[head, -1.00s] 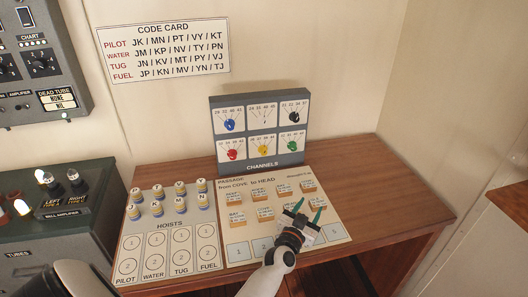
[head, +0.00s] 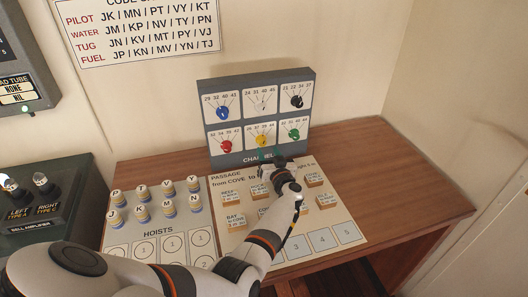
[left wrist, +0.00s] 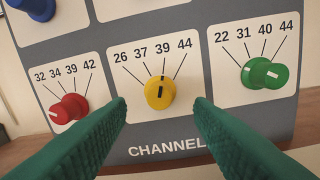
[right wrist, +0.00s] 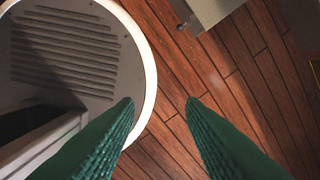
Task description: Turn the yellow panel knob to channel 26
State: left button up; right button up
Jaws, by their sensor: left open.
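The yellow panel knob (left wrist: 159,93) sits in the lower middle cell of the channels panel, under the numbers 26, 37, 39 and 44. Its dark mark points nearly straight up, leaning slightly right, closest to the 39 line. In the head view the knob (head: 262,141) is above my left gripper (head: 272,157). My left gripper (left wrist: 160,104) is open and empty, its green fingers on either side below the knob and apart from it. My right gripper (right wrist: 160,104) is open and empty above the wooden floor; it is not seen in the head view.
The red knob (left wrist: 70,107) and green knob (left wrist: 264,73) flank the yellow one closely. Blue, white and black knobs are above. The passage board (head: 345,214) with several wooden blocks lies in front of the panel. Several striped pieces (head: 169,207) stand at left. The desk's right side is clear.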

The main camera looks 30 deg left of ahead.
aim_at(263, 144)
pick_arm(q)
jog(key=x, duration=0.1)
jog(key=b+x, duration=0.1)
jog(key=x, duration=0.1)
jog(key=b+x, duration=0.1)
jog(key=shift+w+a+f, duration=0.1)
jog(key=shift+f, duration=0.2)
jog(key=shift+w+a+r+b, duration=0.1)
jog(key=shift+w+a+b, duration=0.05)
jog(key=shift+b, duration=0.3)
jog(key=shift+w+a+r, duration=0.15)
jog(key=shift+a, duration=0.1)
jog(key=shift+c, duration=0.2)
jog(key=c, duration=1)
pick_arm(e)
jog(key=f, duration=0.1)
jog(key=w+a+f, duration=0.1)
jog(key=a+f, duration=0.1)
jog(key=f, duration=0.1)
jog(key=shift+w, duration=0.4)
pick_arm(q)
jog(key=shift+o, duration=0.2)
